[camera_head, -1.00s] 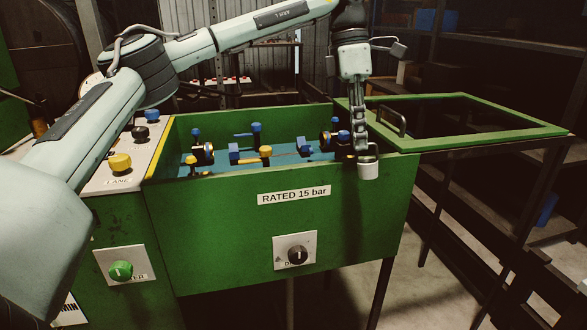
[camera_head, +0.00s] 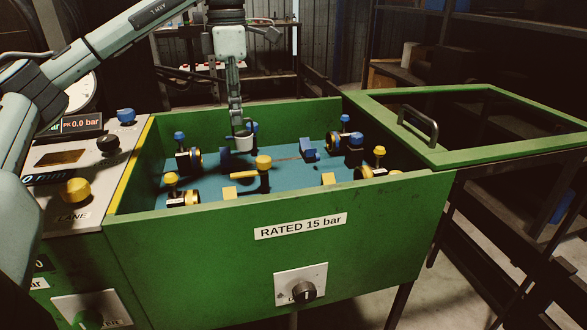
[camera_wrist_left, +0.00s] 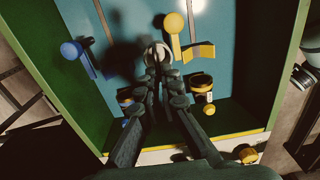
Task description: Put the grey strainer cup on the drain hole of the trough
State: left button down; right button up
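The grey strainer cup (camera_head: 243,142) hangs upright at the tips of my left gripper (camera_head: 238,125), above the inside of the green trough (camera_head: 230,235). The left gripper is shut on the cup. In the left wrist view the cup (camera_wrist_left: 157,54) shows between the two fingertips (camera_wrist_left: 160,68), over the blue-green trough floor (camera_wrist_left: 135,20). I cannot make out the drain hole in either view; a dark shadow lies on the floor beside the cup. My right gripper is in neither view.
A yellow-handled valve (camera_head: 263,165) stands close to the right of the cup. Several blue and yellow valves stand along the trough's sides. The open green lid frame (camera_head: 460,155) is at the right. A control panel with a yellow knob (camera_head: 75,190) is at the left.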

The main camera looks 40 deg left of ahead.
pick_arm(q)
jog(key=w+d+f, duration=0.2)
jog(key=w+f, duration=0.1)
jog(key=w+d+f, duration=0.2)
jog(key=w+f, duration=0.1)
jog(key=f, duration=0.1)
jog(key=w+d+f, duration=0.2)
jog(key=w+f, duration=0.1)
jog(key=shift+w+d+f, duration=0.1)
jog(key=shift+w+f, duration=0.05)
jog(key=shift+w, duration=0.05)
jog(key=shift+f, duration=0.35)
jog(key=c, duration=1.7)
grip_release()
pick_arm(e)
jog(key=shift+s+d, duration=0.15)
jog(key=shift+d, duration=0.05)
pick_arm(q)
jog(key=shift+r, duration=0.1)
jog(key=shift+w+r, duration=0.1)
jog(key=shift+r, duration=0.15)
notch_tip(320, 180, up, 11)
jog(key=shift+r, duration=0.2)
